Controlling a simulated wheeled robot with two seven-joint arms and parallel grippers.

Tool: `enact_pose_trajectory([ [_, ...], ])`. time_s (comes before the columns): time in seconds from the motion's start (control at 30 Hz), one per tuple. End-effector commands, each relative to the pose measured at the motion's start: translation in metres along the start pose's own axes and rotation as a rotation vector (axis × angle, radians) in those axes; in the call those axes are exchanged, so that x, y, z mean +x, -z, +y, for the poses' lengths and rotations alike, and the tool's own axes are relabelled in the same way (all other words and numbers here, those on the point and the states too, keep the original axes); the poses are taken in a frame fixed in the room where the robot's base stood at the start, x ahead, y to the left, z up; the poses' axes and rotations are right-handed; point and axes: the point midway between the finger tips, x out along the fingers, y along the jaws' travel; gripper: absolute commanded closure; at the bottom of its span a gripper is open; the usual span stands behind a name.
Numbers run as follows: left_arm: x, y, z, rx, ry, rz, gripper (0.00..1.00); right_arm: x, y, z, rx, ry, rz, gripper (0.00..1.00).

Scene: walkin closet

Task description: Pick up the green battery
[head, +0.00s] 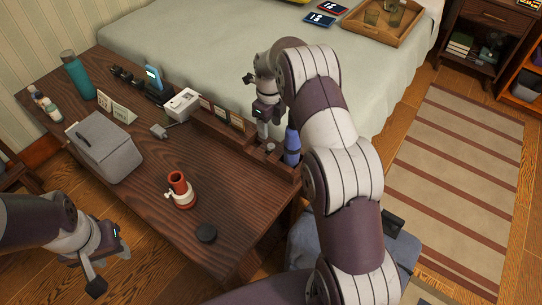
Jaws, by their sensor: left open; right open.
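I cannot make out a green battery; it may be too small or hidden behind my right arm or gripper. My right gripper (265,125) is open and points down over the long wooden organizer (222,128) at the desk's far right edge. Its fingertips are close to the organizer's right-hand compartments, and I cannot tell whether they touch anything. A small grey item (270,147) sits just below it, and a blue bottle (292,147) stands to its right. My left gripper (108,268) is open and empty, off the desk's front left edge.
The wooden desk (140,180) holds a grey box (104,147), a teal bottle (77,75), a white box (182,104), a phone (154,78), a red-orange holder (180,190) and a black puck (206,232). A bed (230,40) borders the desk. The desk's front middle is mostly clear.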

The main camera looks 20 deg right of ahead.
Motion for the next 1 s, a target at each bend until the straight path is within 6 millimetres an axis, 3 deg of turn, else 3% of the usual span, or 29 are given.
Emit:
enact_pose_trajectory([
  [0.1, 0.006, -0.001, 0.000, 0.000, 0.000, 0.000, 0.57, 0.030, 0.001, 0.001, -0.002, -0.003, 0.004, 0.43],
  [0.37, 0.010, -0.001, 0.000, 0.000, 0.000, 0.000, 0.57, 0.058, 0.001, -0.001, -0.004, 0.000, 0.000, 0.43],
  [0.6, 0.019, -0.002, 0.000, 0.000, 0.000, 0.000, 0.57, 0.100, 0.004, -0.003, -0.005, -0.001, 0.001, 0.43],
  [0.8, 0.018, -0.002, 0.000, 0.000, 0.000, 0.000, 0.57, 0.102, 0.003, -0.003, -0.006, 0.000, -0.001, 0.43],
  [0.83, 0.018, -0.002, 0.000, 0.000, 0.000, 0.000, 0.57, 0.102, 0.003, -0.003, -0.006, 0.000, 0.000, 0.47],
  [1.0, 0.018, -0.002, 0.000, 0.000, 0.000, 0.000, 0.57, 0.103, 0.004, -0.003, -0.006, 0.000, 0.000, 1.00],
])
